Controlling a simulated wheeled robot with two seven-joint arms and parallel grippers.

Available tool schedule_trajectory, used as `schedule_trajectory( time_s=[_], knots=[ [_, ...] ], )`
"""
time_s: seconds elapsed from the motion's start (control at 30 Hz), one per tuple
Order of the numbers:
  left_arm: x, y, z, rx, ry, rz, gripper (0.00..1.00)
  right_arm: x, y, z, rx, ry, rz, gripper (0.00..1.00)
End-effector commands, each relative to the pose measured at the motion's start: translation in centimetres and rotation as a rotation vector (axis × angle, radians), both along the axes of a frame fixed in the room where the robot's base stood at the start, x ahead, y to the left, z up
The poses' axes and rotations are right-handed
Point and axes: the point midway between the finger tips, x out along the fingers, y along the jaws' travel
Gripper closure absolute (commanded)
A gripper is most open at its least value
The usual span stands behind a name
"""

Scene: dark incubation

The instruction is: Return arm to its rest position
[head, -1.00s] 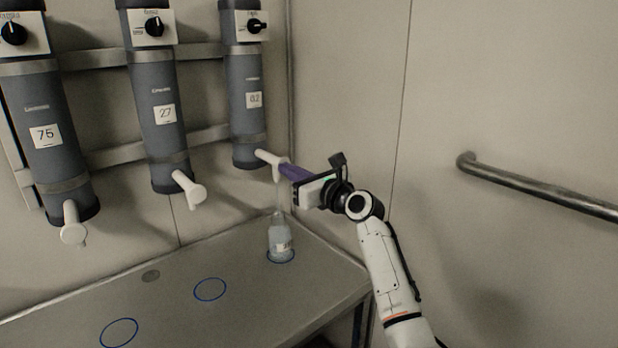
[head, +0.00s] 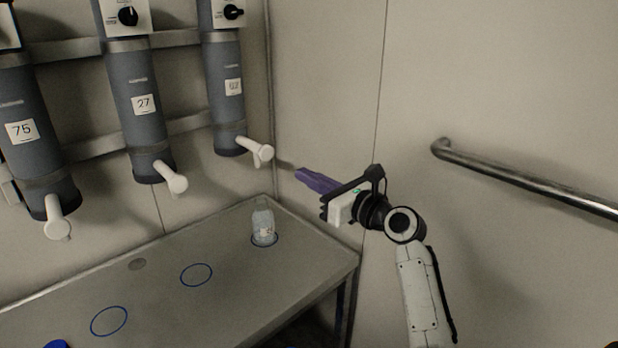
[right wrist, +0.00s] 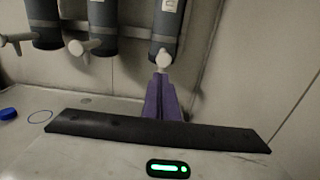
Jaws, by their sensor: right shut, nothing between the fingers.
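My right gripper (head: 304,174) has purple fingers that are shut with nothing between them. It hangs in the air to the right of the rightmost cylinder's white spout (head: 257,151), apart from it. In the right wrist view the purple fingers (right wrist: 158,92) point toward that cylinder (right wrist: 167,25). My right arm rises from the lower right of the head view. My left gripper is not in view.
A clear bottle (head: 263,222) stands upright in a blue ring on the metal table (head: 180,260), below the rightmost spout. Several grey cylinders hang on the wall, among them the middle one (head: 139,95). A blue cap (head: 56,345) lies at the table's front left. A metal handrail (head: 530,182) runs along the right wall.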

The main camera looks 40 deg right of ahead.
Motion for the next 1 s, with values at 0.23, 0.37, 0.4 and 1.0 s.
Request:
schedule_trajectory(
  time_s=[0.23,0.37,0.4,1.0],
  knots=[
    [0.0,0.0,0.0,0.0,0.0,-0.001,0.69,0.0,0.0,0.0,0.0,0.001,-0.001,1.0],
    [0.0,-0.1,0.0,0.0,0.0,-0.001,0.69,0.0,0.0,0.0,0.0,0.001,-0.001,1.0],
    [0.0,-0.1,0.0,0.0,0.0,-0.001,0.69,0.0,0.0,-0.1,-0.003,0.002,-0.001,1.0],
    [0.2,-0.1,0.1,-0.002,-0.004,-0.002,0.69,-12.0,11.6,-28.4,-1.73,0.202,0.476,1.0]
  ],
)
